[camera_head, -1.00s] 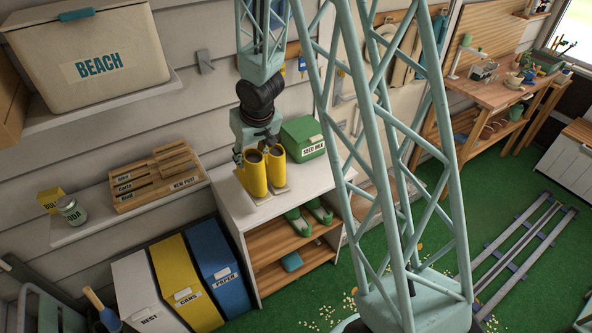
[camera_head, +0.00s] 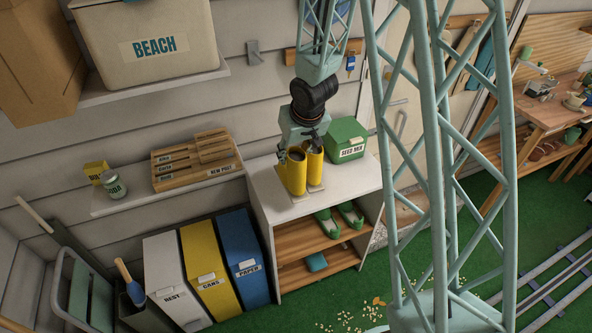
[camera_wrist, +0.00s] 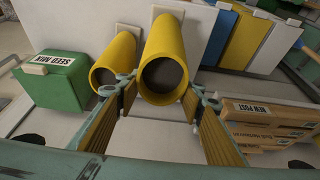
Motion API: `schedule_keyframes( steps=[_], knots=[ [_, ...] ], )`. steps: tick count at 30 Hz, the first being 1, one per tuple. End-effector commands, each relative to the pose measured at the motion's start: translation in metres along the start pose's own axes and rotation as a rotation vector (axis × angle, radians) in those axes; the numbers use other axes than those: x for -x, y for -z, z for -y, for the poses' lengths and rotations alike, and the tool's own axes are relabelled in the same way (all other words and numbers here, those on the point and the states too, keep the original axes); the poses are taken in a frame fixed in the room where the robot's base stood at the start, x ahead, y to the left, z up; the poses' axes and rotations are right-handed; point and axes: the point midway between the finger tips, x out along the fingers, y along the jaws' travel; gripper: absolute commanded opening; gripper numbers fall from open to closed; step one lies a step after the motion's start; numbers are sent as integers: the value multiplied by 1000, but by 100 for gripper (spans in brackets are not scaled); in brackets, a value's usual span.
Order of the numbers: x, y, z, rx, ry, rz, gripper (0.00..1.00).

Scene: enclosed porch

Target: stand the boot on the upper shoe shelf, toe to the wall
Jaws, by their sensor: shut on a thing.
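Two yellow boots stand side by side on the white top of the shoe shelf unit (camera_head: 270,186) in the head view. My gripper (camera_head: 304,146) is at their open tops. In the wrist view, the larger, central boot (camera_wrist: 163,62) lies between the two fingers of my gripper (camera_wrist: 160,115), which is shut on it. It is the left boot (camera_head: 295,173) in the head view. The other boot (camera_head: 314,167) is just beside it, outside the fingers. Pale square pads lie under the boots. I cannot tell whether the held boot's sole touches its pad.
A green seed mix box (camera_head: 346,141) stands right of the boots. Green shoes (camera_head: 327,223) are on the upper wooden shelf, and a teal item (camera_head: 317,262) is on the lower one. Left are the bins (camera_head: 209,270), with a wooden post rack (camera_head: 195,160) on a wall shelf.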

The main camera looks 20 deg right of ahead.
Motion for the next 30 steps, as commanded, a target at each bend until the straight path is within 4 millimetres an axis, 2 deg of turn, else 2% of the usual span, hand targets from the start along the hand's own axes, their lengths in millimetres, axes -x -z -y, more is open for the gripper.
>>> schedule_keyframes(
  steps=[6,23,30],
  knots=[
    [-16,-6,0,1,1,0,13],
    [-21,-8,0,0,0,-1,13],
    [-39,-16,0,1,0,1,13]
  ],
)
